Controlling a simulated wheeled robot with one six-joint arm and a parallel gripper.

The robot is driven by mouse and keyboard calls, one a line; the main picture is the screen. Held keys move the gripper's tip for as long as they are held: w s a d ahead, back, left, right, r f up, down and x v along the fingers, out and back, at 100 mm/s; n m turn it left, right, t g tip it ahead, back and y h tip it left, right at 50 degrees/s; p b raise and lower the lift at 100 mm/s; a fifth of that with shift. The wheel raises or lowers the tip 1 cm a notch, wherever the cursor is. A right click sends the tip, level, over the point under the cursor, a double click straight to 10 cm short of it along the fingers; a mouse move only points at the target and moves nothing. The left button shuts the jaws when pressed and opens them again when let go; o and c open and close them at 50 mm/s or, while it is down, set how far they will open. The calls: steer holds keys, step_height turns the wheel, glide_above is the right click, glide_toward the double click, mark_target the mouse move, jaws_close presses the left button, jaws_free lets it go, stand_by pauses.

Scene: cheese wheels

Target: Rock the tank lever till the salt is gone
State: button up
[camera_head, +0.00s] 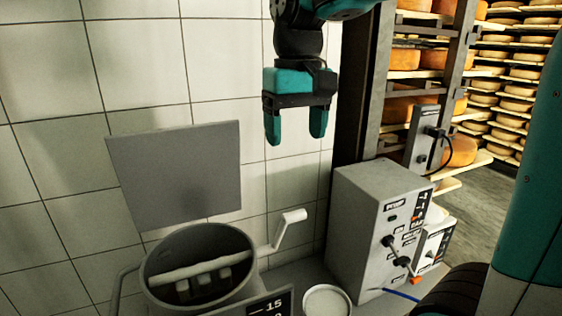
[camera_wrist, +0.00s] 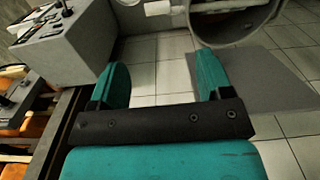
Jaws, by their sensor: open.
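The grey round tank (camera_head: 202,268) stands at the lower left in the head view, with a pale bar and several blocks inside. Its lever (camera_head: 288,228) sticks out from the right side and ends in a white handle angled up. In the wrist view the tank (camera_wrist: 232,32) is at the top right and the lever handle (camera_wrist: 157,8) at the top middle. My gripper (camera_head: 296,138) hangs fingers down, open and empty, above the lever and apart from it. It also shows open in the wrist view (camera_wrist: 162,80). I cannot make out any salt.
A grey control box (camera_head: 360,235) with small levers stands right of the tank. A round white dish (camera_head: 327,301) and a dark marked panel (camera_head: 262,306) are in front. A grey plate (camera_head: 178,175) is on the tiled wall. Cheese shelves (camera_head: 420,73) are at the right.

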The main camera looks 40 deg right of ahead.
steer(key=r, duration=0.1)
steer(key=p, duration=0.2)
glide_toward(294, 212)
step_height(294, 212, down, 9)
steer(key=shift+f, duration=0.15)
